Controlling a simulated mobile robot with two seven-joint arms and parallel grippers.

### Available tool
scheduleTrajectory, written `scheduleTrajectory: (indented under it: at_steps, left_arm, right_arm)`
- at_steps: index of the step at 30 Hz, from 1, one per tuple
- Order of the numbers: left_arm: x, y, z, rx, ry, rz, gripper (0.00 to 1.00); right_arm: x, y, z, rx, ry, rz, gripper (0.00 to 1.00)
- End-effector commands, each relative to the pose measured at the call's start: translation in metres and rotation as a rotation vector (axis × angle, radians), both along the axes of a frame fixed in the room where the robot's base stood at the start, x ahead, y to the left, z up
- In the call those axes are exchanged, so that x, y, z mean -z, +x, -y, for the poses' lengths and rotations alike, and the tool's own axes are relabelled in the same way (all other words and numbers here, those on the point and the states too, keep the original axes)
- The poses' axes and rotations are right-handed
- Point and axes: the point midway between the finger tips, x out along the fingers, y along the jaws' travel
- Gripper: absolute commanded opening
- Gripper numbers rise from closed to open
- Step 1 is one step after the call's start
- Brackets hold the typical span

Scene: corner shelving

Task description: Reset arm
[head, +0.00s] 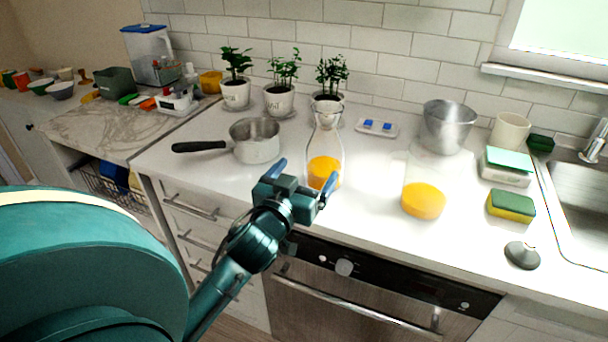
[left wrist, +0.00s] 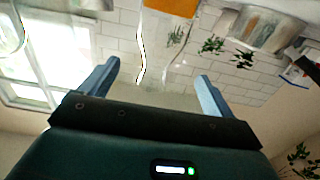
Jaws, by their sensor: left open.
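My left gripper (head: 304,180) is open at the front edge of the counter, over the oven front. Its two blue fingers point toward a clear glass carafe (head: 325,143) with orange liquid in the bottom. The carafe stands upright on the white counter (head: 372,205), just beyond the fingertips. In the left wrist view the picture is upside down; nothing is between the blue fingers (left wrist: 155,88), and the carafe's orange liquid (left wrist: 172,7) shows beyond them at the top edge. My right gripper is not in view.
A saucepan (head: 256,141) stands left of the carafe. A clear vessel with orange liquid (head: 423,200), a metal bowl (head: 447,127), a scale (head: 506,168) and a sponge (head: 511,206) stand to the right. Potted plants (head: 279,101) line the wall. The oven (head: 355,294) is below the counter.

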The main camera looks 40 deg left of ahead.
Motion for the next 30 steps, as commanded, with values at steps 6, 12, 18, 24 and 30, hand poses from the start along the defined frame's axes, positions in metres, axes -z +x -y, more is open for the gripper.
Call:
scheduleTrajectory:
  at_steps: [6, 12, 18, 24, 30]
  left_arm:
    - [0.000, 0.000, 0.000, 0.000, 0.000, 0.000, 0.89]
    - [0.002, 0.000, 0.000, -0.001, -0.001, -0.006, 0.89]
    - [0.054, -0.027, 0.014, -0.022, -0.026, -0.253, 0.89]
    - [0.129, -0.094, 0.051, 0.041, -0.038, -0.692, 0.89]
    - [0.163, -0.148, 0.081, 0.145, -0.033, -0.967, 0.89]
  right_arm:
    - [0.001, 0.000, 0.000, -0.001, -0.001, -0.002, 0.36]
    - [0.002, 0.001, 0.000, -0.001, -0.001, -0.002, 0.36]
    - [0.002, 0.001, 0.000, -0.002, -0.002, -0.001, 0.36]
    - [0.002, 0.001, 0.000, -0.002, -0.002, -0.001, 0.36]
    - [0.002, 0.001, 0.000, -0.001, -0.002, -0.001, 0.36]
